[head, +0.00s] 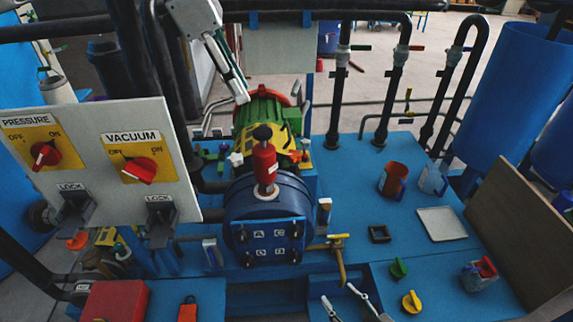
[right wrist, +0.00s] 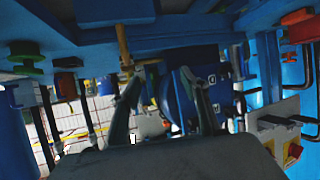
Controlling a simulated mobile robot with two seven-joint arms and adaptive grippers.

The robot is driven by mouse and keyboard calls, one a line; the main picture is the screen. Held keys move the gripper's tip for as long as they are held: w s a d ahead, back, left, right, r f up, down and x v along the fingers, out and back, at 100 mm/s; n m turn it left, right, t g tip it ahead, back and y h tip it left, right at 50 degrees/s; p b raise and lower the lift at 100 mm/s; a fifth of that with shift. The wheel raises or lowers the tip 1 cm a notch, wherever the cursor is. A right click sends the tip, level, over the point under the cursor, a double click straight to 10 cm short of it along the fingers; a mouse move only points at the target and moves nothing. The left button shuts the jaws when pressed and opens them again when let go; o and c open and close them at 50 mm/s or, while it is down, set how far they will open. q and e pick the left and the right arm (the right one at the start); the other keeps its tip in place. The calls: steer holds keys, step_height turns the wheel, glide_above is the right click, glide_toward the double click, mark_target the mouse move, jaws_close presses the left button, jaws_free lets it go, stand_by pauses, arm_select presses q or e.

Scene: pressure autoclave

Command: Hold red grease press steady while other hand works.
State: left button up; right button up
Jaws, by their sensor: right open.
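The red grease press (head: 265,165) is a red cylinder with a black knob on top. It stands upright on the blue drum (head: 268,203) in the middle of the head view. My right gripper (head: 338,293) is at the bottom edge of the head view, open and empty, in front of the drum and apart from the press. In the right wrist view, which is upside down, its two fingers (right wrist: 160,76) are spread, with the drum behind them. I cannot make out the press there. I can make out no left gripper in the head view.
A panel (head: 100,165) with red pressure and vacuum knobs stands left of the drum. A brass-coloured valve handle (head: 338,250) is just beyond my right gripper. A red-brown cup (head: 393,179) and white plate (head: 441,223) are on the blue table, which has bare room between them.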

steer(key=w+a+r+m+t+y, duration=0.1)
steer(key=w+a+r+t+y, duration=0.2)
steer(key=r, duration=0.5)
steer(key=n+g+y, duration=0.5)
steer(key=n+y, duration=0.2)
steer(key=n, duration=0.1)
glide_toward(275, 173)
steer(key=shift+x, duration=2.5)
steer(key=shift+a, duration=0.2)
steer(key=x, duration=0.7)
steer(key=shift+w+a+r, duration=0.1)
steer(key=shift+w+a, duration=0.05)
jaws_close()
